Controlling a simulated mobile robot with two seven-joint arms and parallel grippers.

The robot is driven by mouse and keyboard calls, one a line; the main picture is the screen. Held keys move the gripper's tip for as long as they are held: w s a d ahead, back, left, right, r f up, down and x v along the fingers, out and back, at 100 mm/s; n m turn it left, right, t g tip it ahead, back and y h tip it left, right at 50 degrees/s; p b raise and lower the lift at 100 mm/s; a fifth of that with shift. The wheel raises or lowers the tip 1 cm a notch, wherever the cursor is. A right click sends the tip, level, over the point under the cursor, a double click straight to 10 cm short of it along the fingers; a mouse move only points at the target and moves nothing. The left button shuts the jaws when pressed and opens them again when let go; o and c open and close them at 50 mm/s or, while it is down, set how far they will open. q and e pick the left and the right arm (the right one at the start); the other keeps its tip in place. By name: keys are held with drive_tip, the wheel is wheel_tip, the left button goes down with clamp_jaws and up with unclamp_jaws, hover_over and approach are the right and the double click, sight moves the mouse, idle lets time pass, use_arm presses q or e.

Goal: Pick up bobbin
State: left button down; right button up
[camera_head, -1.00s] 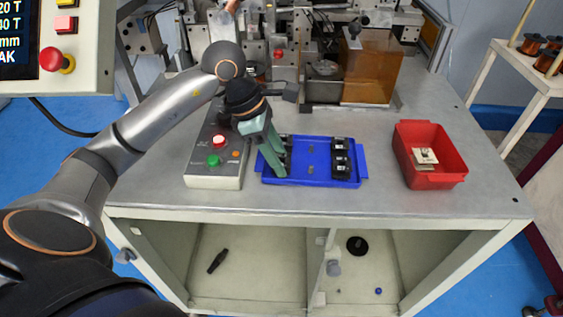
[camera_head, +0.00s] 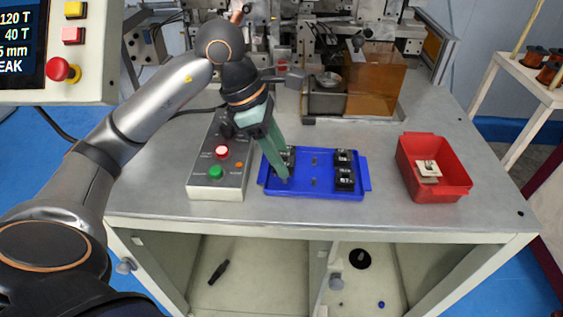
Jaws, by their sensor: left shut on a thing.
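The blue tray (camera_head: 316,190) lies on the grey bench. Two black bobbins, a rear one (camera_head: 343,158) and a front one (camera_head: 345,179), stand in its right side. My left gripper (camera_head: 284,172) reaches down into the left side of the tray, its green fingers pointing down. It is shut on a dark bobbin (camera_head: 289,155), mostly hidden by the fingers. I cannot tell whether this bobbin is clear of the tray floor. Small grey pegs show in the middle of the tray. My right gripper is not in view.
A control box (camera_head: 219,180) with red and green buttons stands close left of the tray. A red bin (camera_head: 436,188) with a pale piece in it is at the right. The winding machine (camera_head: 330,95) stands behind. Bare bench lies between tray and bin.

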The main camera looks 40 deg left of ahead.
use_arm(q)
drive_tip(key=s+d+r, duration=0.6)
drive_tip(key=s+r, duration=0.1)
drive_tip(key=s, duration=0.3)
drive_tip(key=shift+s+r, duration=0.25)
drive_tip(key=shift+w, duration=0.1)
